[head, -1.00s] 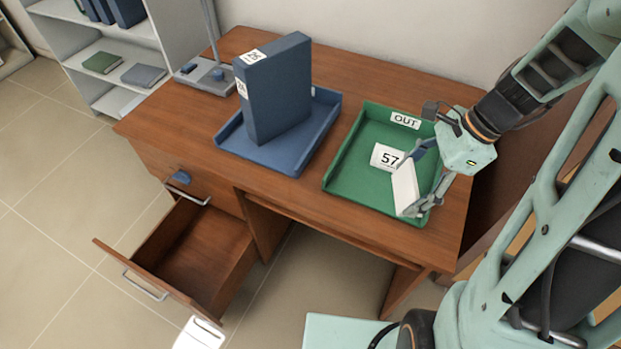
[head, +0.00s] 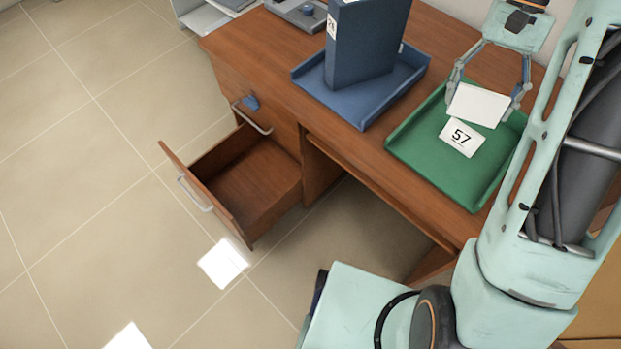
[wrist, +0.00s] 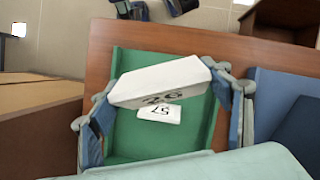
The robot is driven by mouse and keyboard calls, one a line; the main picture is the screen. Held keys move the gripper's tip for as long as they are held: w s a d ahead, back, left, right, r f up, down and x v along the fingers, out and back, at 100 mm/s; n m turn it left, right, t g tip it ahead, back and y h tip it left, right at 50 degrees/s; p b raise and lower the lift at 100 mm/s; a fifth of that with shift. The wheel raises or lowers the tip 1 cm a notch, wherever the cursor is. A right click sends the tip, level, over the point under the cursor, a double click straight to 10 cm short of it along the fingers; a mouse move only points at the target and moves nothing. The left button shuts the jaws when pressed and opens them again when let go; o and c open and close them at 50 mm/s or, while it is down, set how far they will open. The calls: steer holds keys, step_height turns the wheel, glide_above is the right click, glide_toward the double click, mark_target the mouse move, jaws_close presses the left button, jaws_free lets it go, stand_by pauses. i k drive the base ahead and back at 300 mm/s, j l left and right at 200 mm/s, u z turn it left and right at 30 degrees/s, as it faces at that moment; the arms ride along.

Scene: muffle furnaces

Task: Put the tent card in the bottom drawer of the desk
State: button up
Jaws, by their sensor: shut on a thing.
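My gripper (head: 488,100) is shut on a white tent card (head: 480,104), its fingers at the card's two ends, above the green tray (head: 420,160).
A blue tray (head: 372,105) with an upright blue binder (head: 365,45) stands on the desk between the green tray and the drawer side. A grey stand base (head: 300,12) is at the back. Floor left of the drawer is clear.

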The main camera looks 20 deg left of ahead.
mark_target(243, 197)
steer(key=u, duration=1.05)
steer(key=i+j+u, duration=0.3)
steer(key=j+u, duration=0.15)
steer(key=i+j, duration=0.4)
steer(key=j, duration=0.1)
